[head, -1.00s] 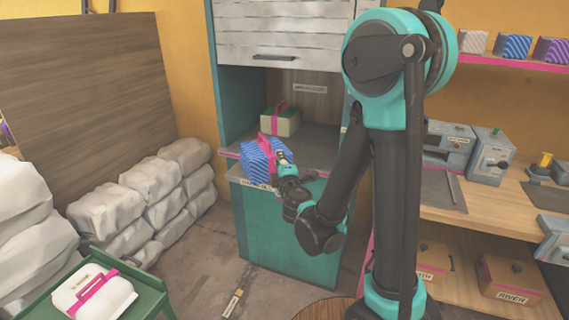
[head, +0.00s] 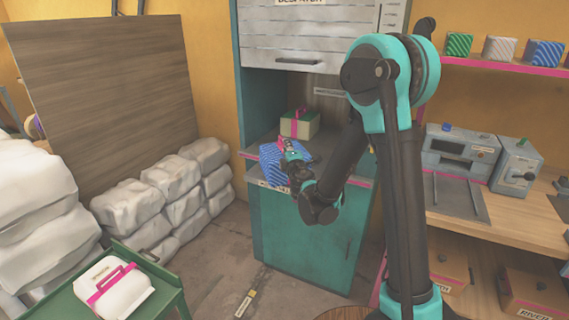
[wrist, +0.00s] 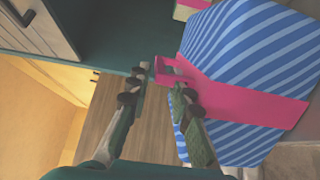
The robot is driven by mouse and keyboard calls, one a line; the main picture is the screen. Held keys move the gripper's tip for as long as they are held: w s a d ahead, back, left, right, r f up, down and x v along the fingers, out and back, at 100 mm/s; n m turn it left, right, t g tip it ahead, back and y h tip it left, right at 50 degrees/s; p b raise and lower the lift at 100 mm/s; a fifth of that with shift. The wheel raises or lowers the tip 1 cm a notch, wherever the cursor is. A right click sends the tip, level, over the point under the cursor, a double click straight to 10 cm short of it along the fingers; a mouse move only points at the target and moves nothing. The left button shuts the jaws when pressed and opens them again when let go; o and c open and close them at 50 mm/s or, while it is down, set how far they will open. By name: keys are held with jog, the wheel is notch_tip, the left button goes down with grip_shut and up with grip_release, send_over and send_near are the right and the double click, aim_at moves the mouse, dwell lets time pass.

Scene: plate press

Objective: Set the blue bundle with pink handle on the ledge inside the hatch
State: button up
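The blue striped bundle (head: 271,170) with a pink handle is at the front edge of the hatch ledge (head: 335,148), partly behind my gripper. In the wrist view the bundle (wrist: 245,65) fills the right side, a pink band across it. My gripper (head: 286,147) is at the top of the bundle. In the wrist view its fingertips (wrist: 160,80) are partly drawn together, with the pink handle (wrist: 172,70) between them. It appears shut on the handle. Whether the bundle's underside touches the ledge is hidden.
A green and cream box (head: 300,124) with a pink strap stands further back on the ledge. The raised shutter (head: 290,40) is above. White sacks (head: 165,200) are piled at left. A white case (head: 122,290) lies on a green cart. A workbench (head: 520,220) is at right.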

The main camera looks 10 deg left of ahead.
jog(key=x, duration=0.5)
jog(key=shift+w, duration=0.1)
grip_shut()
dwell(0.3)
